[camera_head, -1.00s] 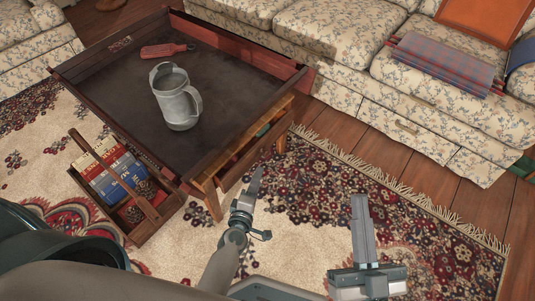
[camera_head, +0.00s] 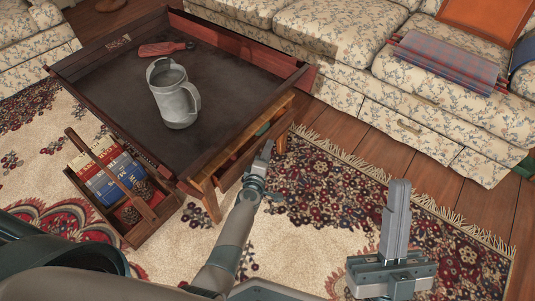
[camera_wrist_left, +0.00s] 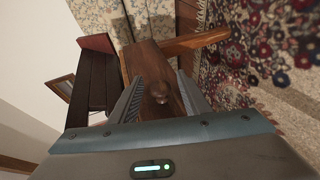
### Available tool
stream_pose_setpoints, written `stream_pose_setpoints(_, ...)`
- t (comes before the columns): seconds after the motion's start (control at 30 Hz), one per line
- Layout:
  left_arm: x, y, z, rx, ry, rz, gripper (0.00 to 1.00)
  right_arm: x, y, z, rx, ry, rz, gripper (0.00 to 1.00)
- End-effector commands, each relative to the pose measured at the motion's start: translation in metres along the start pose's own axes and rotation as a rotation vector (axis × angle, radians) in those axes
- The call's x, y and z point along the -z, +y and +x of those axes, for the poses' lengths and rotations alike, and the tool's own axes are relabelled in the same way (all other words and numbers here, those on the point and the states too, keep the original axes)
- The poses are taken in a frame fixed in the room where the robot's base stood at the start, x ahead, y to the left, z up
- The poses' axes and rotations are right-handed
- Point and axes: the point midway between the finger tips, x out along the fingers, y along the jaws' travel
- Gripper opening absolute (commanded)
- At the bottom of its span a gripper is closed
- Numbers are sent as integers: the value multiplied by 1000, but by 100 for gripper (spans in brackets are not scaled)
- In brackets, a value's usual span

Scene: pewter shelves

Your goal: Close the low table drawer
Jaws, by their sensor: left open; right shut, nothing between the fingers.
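The low wooden table (camera_head: 109,121) stands at the left in the head view. Its drawer (camera_head: 284,109), on the right-hand side, is partly open, with something green (camera_head: 262,130) showing in the gap. My left gripper (camera_head: 263,158) is at the drawer's front. In the left wrist view its open fingers (camera_wrist_left: 156,97) lie on either side of a round wooden knob (camera_wrist_left: 158,91) on the drawer front; whether they touch it I cannot tell. My right gripper (camera_head: 397,205) is shut and empty above the rug, away from the table.
A metal jug (camera_head: 175,97) and a red-handled item (camera_head: 163,49) are on the tabletop. A floral sofa (camera_head: 340,50) is behind. The rug right of the table is clear.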

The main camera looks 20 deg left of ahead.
Motion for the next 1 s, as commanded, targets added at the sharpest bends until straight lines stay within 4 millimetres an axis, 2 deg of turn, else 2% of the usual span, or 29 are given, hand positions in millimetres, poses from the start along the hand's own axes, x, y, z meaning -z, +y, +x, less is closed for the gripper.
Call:
stream_pose_setpoints(0.27, 0, 0, 1, 0, 0, 0, 43, 1, 0, 1, 0, 7, -1, 0)
stream_pose_setpoints(0.3, 0, 0, 1, 0, 0, 0, 41, 1, 0, 1, 0, 7, -1, 0)
stream_pose_setpoints(0.47, 0, 0, 1, 0, 0, 0, 2, 1, 0, 1, 0, 7, -1, 0)
stream_pose_setpoints(0.5, 0, 0, 1, 0, 0, 0, 0, 1, 0, 1, 0, 7, -1, 0)
stream_pose_setpoints(0.67, 5, 0, 3, 0, 0, 2, 0, 1, 0, 1, 0, 7, -1, 0)
stream_pose_setpoints(0.9, 38, 0, 17, -1, 1, 3, 0, 2, 1, 0, -1, 16, -2, 0)
stream_pose_setpoints(1.0, 41, 0, 18, 0, 1, 1, 0, 4, 2, 1, -1, 22, -3, 0)
